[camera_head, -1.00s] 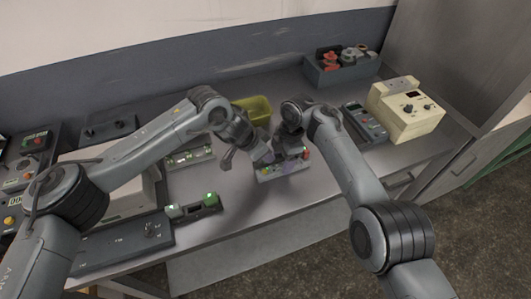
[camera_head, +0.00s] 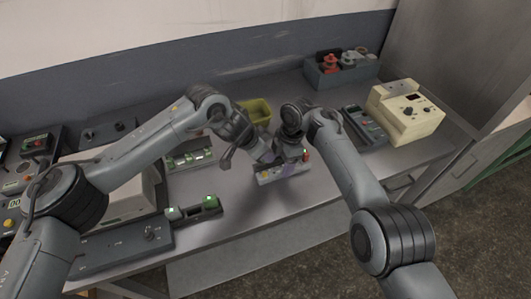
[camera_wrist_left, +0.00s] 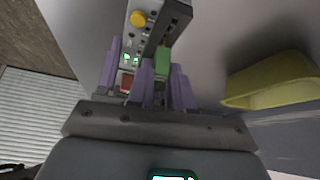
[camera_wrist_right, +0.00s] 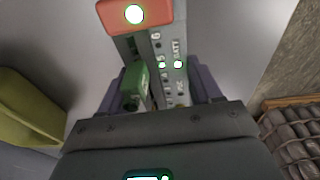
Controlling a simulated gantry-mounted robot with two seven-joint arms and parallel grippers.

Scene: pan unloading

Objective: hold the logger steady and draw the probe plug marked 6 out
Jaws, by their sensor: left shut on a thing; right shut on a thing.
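The logger (camera_head: 267,179) is a grey box on the bench, with a yellow button (camera_wrist_left: 138,18) at one end and an orange part with a lit white spot (camera_wrist_right: 133,14) at the other. In the right wrist view, my right gripper (camera_wrist_right: 158,92) is shut across the logger's body, one purple finger on each side. My left gripper (camera_wrist_left: 162,88) is shut on a green plug (camera_wrist_left: 163,62) at the logger's dark slotted side. A green plug also shows in the right wrist view (camera_wrist_right: 136,84). I cannot read its number or see whether it is seated.
A yellow-green bin (camera_head: 258,110) stands just behind the logger. A grey device with green lights (camera_head: 195,208) lies to the left, and another (camera_head: 188,158) behind it. A cream instrument (camera_head: 405,110) and a grey meter (camera_head: 365,128) stand right. Bench in front of the logger is clear.

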